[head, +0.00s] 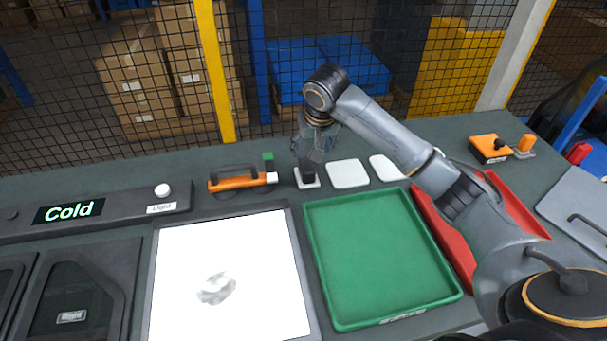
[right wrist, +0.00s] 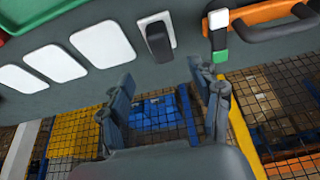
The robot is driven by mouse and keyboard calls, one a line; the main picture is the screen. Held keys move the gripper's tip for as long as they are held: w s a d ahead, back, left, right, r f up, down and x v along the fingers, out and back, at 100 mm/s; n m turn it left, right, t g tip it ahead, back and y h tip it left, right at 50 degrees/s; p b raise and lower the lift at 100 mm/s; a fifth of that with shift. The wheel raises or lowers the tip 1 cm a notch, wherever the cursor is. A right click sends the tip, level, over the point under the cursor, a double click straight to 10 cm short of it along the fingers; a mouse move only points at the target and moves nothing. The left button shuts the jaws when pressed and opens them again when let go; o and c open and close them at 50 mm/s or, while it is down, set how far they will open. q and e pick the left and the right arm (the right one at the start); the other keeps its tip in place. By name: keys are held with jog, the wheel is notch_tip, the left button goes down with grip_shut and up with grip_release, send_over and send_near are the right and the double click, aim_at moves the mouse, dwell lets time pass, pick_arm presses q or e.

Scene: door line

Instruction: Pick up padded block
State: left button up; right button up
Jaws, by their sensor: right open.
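A dark block (head: 308,173), which looks like the padded block, stands on a white square pad (head: 301,184) behind the green tray. In the right wrist view the dark block (right wrist: 158,42) shows on its pad, ahead of the fingers and apart from them. My right gripper (head: 314,150) hangs over the block in the head view and partly overlaps it there. In the right wrist view the right gripper (right wrist: 163,85) has its fingers spread, with nothing between them. My left gripper does not show.
A green tray (head: 375,255), a red tray (head: 518,210) and a bright light panel (head: 230,280) lie in front. An orange handled tool (head: 228,185) is left of the block. A mesh fence (head: 290,95) stands behind the table.

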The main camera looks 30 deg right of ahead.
aim_at(306, 163)
jog(key=x, duration=0.6)
jog(key=shift+w+f+p, duration=0.1)
jog(key=shift+f+p, duration=0.25)
jog(key=shift+f, duration=0.05)
jog(key=shift+w+r+p+x, duration=0.1)
jog(key=shift+w+p+x, duration=0.1)
jog(key=shift+x, duration=0.8)
jog(key=shift+w+r+p+x, duration=0.1)
jog(key=shift+w+x, duration=0.1)
jog(key=shift+x, duration=0.8)
jog(key=shift+w+r+p+x, duration=0.1)
jog(key=shift+w+p+x, duration=0.1)
jog(key=shift+x, duration=0.85)
jog(key=shift+d, duration=0.2)
jog(key=c, duration=1.3)
jog(key=shift+r, duration=0.1)
jog(key=shift+r, duration=0.6)
jog(key=s+a+r, duration=0.2)
jog(key=s+r, duration=0.2)
jog(key=s+a+r+b, duration=0.1)
jog(key=s+a+r, duration=0.2)
jog(key=s+a+r+b, duration=0.1)
jog(key=s+a+r, duration=0.2)
jog(key=s+r, duration=0.1)
jog(key=shift+s+r, duration=0.3)
jog(key=shift+s, duration=0.05)
